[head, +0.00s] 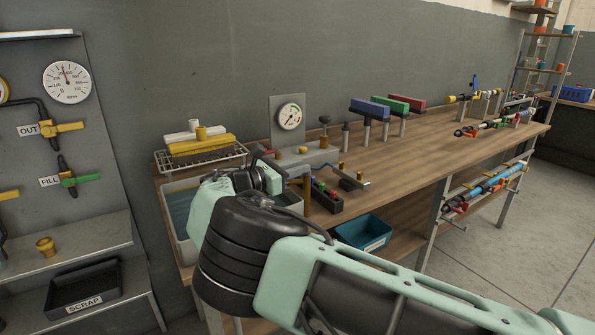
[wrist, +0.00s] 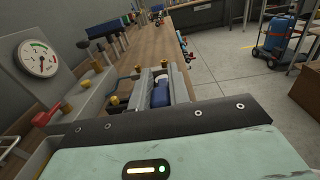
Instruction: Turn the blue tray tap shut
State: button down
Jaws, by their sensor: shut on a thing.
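The blue tap handle (wrist: 160,97) shows in the wrist view between the two grey fingers of my gripper (wrist: 165,82). The gripper is shut on it. In the head view my wrist covers the handle, and the fingers cannot be made out. A grey tray holding bluish water (head: 178,212) stands at the bench's left end, partly behind my arm.
A gauge (head: 289,116) stands at the back of the bench, with a red lever (wrist: 45,117) near it. A wire rack with yellow and white blocks (head: 203,145) is at the left. Blue, green and red blocks stand on posts farther right. A teal bin (head: 363,232) sits below.

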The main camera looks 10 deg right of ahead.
jog(key=shift+w+m+g, duration=0.1)
jog(key=shift+m+g, duration=0.2)
jog(key=shift+g, duration=0.2)
jog(key=c, duration=1.3)
grip_release()
jog(key=shift+d, duration=0.1)
